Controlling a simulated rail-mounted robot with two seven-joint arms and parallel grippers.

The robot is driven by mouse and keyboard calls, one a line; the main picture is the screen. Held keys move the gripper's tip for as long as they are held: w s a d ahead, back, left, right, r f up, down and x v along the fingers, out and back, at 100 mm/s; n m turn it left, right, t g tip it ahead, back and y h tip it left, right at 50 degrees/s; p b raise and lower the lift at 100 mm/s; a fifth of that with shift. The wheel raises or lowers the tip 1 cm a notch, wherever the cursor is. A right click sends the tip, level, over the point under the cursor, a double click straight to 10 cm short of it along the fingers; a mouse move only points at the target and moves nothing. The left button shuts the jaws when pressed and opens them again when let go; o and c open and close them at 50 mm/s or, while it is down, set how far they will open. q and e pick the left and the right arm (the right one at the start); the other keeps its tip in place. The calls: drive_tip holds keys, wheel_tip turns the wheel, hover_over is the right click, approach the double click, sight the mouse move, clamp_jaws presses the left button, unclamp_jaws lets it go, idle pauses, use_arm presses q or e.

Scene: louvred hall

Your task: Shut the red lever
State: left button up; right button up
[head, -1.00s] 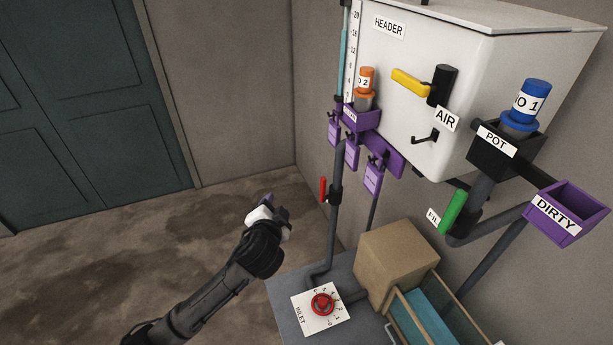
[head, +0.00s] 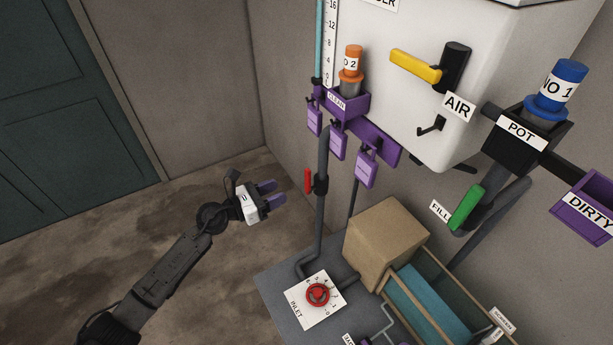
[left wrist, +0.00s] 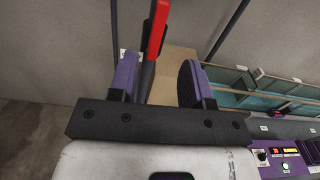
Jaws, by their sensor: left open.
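The red lever (head: 308,181) stands upright on the left side of a dark valve on the vertical grey pipe (head: 322,150), below the purple rack. My left gripper (head: 274,194) is open and empty, to the left of the lever and slightly lower in the head view, with its purple fingers pointing right. In the left wrist view the red lever (left wrist: 157,27) shows beyond the open fingers (left wrist: 160,82), in line with the gap and nearer the left finger. I cannot see any contact with it. My right gripper is not in view.
A white header tank (head: 420,100) with a yellow lever (head: 414,66) hangs above. A green lever (head: 466,208) is at the right. A red inlet knob (head: 318,294) and a cardboard box (head: 387,242) stand below. The floor left of the pipe is clear.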

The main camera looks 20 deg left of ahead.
sight(305, 178)
use_arm(q)
drive_tip(key=shift+b+x, duration=0.5)
drive_tip(key=shift+x, duration=4.55)
drive_tip(key=shift+a, duration=0.1)
drive_tip(key=shift+c, duration=0.3)
clamp_jaws()
